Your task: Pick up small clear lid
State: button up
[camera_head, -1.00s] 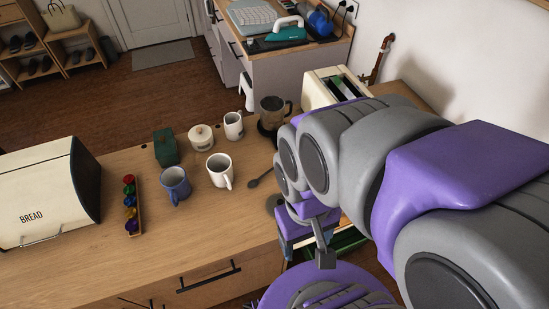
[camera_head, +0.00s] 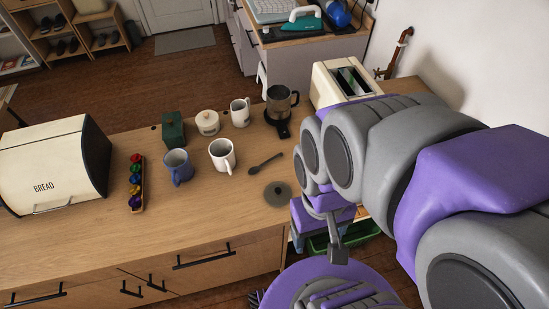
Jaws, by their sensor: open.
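A small round lid (camera_head: 278,194), greyish and see-through looking with a dark knob, lies flat on the wooden counter (camera_head: 90,238) near its front right edge. My gripper (camera_head: 338,254) hangs in front of the counter, to the right of the lid and lower in the picture. Only a grey finger part shows clearly, and my arm hides some of the rest. The gripper is open, apart from the lid, and I see nothing held in it.
A dark spoon (camera_head: 265,164), a white mug (camera_head: 222,155), a blue mug (camera_head: 178,166) and a glass pot (camera_head: 281,102) stand or lie behind the lid. A toaster (camera_head: 345,82) is at the back right. A bread box (camera_head: 55,165) is on the left.

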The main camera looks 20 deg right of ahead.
aim_at(277, 193)
jog(key=k+z, duration=0.1)
jog(key=k, duration=0.55)
jog(key=j+z, duration=0.1)
jog(key=z, duration=0.3)
jog(key=j+z, duration=0.1)
jog(key=z, duration=0.3)
jog(key=j+z, duration=0.1)
jog(key=z, duration=0.25)
jog(key=j+z, duration=0.1)
jog(key=z, duration=0.3)
jog(key=k+j, duration=0.1)
jog(key=j, duration=0.3)
jog(key=k+j, duration=0.1)
jog(key=j, duration=0.35)
jog(key=j+z, duration=0.1)
jog(key=j, duration=0.3)
jog(key=k, duration=0.1)
